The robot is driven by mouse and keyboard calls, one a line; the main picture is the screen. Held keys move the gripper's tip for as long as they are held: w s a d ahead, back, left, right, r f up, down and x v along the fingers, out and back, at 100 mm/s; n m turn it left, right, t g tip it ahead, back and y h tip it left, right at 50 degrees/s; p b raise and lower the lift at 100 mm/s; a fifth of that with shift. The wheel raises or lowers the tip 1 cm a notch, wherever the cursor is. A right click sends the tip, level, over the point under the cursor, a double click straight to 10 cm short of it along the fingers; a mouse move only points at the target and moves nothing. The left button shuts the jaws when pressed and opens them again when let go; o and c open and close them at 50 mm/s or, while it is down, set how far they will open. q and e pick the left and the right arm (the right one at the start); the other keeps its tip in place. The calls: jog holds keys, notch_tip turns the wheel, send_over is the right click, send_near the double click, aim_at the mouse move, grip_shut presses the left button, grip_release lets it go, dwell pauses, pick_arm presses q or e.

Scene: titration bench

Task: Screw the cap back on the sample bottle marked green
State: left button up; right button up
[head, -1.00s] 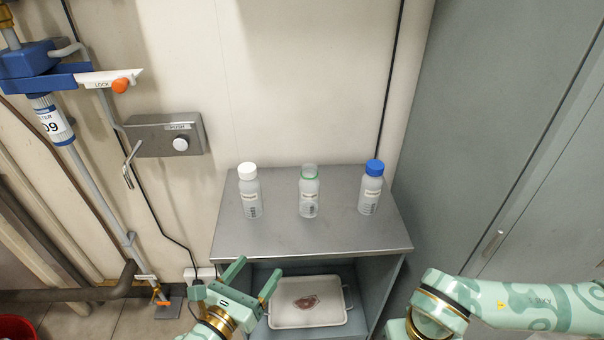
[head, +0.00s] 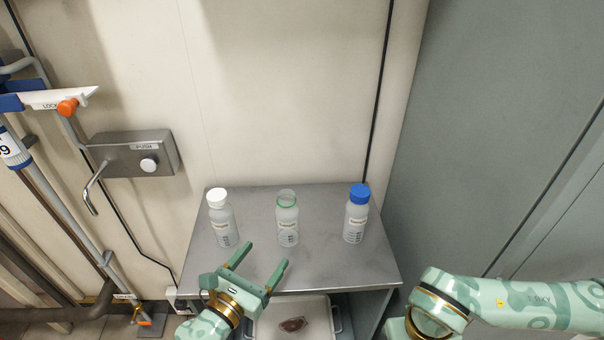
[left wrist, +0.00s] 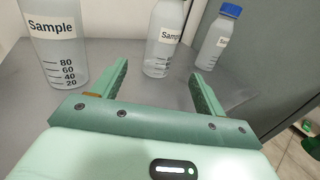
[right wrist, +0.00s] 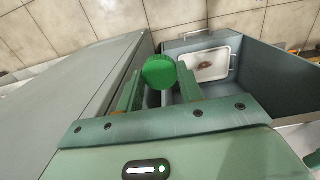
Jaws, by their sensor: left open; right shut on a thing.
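The sample bottle marked green (head: 287,222) stands upright and uncapped in the middle of the bench top, with a green ring at its neck. It also shows in the left wrist view (left wrist: 163,40), its top cut off. My left gripper (head: 262,258) is open and empty, over the front of the bench top, short of this bottle. The green cap (right wrist: 160,72) is between the fingertips of my right gripper (right wrist: 162,76), which is shut on it. In the right wrist view they are beside the bench, low near its open shelf. The right fingertips are out of the head view.
A white-capped bottle (head: 222,220) stands to the left and a blue-capped bottle (head: 356,214) to the right. The front of the bench top (head: 325,262) is clear. A tray (head: 322,322) sits on the shelf below. A grey cabinet (head: 480,120) stands at the right.

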aim_at(281, 223)
pick_arm(q)
jog(key=b+x, duration=0.1)
jog(key=x, duration=0.9)
jog(key=shift+w+d+f+b, duration=0.1)
jog(key=shift+w+d+b, duration=0.05)
jog(key=shift+w+b, duration=0.2)
pick_arm(e)
notch_tip(281, 223, down, 2)
jog(key=shift+f, duration=0.1)
